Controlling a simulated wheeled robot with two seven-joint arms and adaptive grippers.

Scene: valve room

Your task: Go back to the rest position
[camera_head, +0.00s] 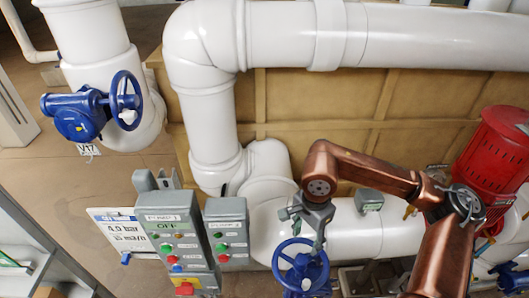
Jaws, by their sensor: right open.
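My right arm comes in from the lower right in the head view, with copper-coloured links bent over the pipes. Its grey right gripper (314,238) points down, open, just above a blue handwheel (301,268) at the bottom centre. The fingers overlap the top of the wheel's rim in the picture; I cannot tell whether they touch it. No object shows between the fingers. My left gripper is not in view.
Grey control boxes (224,213) with coloured buttons stand left of the gripper. A white pipe (400,37) runs across the top. A blue valve (78,117) is at the left. A red machine (492,150) is at the right, behind my arm.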

